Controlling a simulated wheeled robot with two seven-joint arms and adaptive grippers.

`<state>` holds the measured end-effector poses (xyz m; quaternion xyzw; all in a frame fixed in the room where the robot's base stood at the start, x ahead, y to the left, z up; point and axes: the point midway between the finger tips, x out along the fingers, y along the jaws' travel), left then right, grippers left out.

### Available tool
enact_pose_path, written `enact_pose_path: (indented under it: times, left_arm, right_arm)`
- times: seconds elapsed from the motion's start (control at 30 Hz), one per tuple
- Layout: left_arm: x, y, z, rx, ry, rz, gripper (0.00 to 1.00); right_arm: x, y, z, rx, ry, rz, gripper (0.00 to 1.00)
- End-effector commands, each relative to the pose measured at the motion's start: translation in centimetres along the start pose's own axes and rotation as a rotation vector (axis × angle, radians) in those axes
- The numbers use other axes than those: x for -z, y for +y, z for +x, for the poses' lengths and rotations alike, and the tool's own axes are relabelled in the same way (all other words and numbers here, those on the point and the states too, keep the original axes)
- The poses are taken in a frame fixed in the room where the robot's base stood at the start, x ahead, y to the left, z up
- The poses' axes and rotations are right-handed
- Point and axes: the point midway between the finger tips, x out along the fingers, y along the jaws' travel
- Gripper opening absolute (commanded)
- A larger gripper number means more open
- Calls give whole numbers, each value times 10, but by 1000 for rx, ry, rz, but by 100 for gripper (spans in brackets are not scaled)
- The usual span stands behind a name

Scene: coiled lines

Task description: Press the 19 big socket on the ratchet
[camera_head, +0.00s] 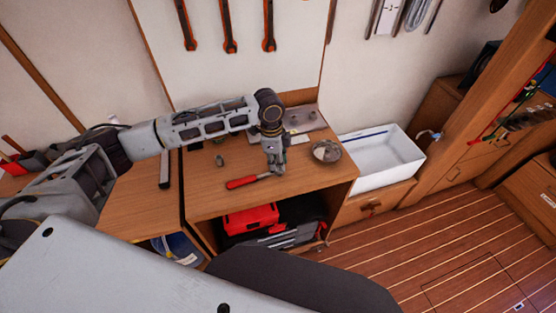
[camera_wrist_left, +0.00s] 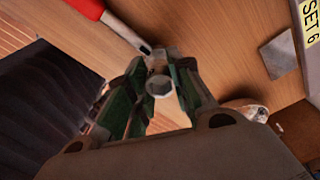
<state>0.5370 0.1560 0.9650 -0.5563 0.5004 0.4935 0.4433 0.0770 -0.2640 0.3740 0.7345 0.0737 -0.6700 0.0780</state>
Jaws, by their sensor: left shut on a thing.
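The ratchet, with a red handle (camera_head: 242,183), lies on the wooden bench. Its handle also shows at the top left of the left wrist view (camera_wrist_left: 86,8), and its metal shaft runs to my fingertips. My left gripper (camera_head: 276,172) points down over the ratchet's head end. In the left wrist view my left gripper (camera_wrist_left: 160,80) is shut on a small round silver socket (camera_wrist_left: 160,86) between the green-sided fingers. Its size mark cannot be read. The fingers hide the ratchet head, so I cannot tell whether socket and ratchet touch. My right gripper is not in view.
A round metal dish (camera_head: 326,152) stands right of my gripper. A small dark piece (camera_head: 219,160) lies on the bench (camera_head: 205,200) to the left. A grey rack (camera_head: 302,118) stands behind, and a white bin (camera_head: 385,160) at the right. A red toolbox (camera_head: 250,219) sits below.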

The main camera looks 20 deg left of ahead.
Motion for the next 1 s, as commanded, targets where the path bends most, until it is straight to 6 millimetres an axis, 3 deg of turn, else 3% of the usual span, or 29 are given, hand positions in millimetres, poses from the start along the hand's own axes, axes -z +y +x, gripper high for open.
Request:
enact_pose_path:
  times: [1.0]
  left_arm:
    - [-2,1,15,-1,-1,0,0]
  right_arm:
    - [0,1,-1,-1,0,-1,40]
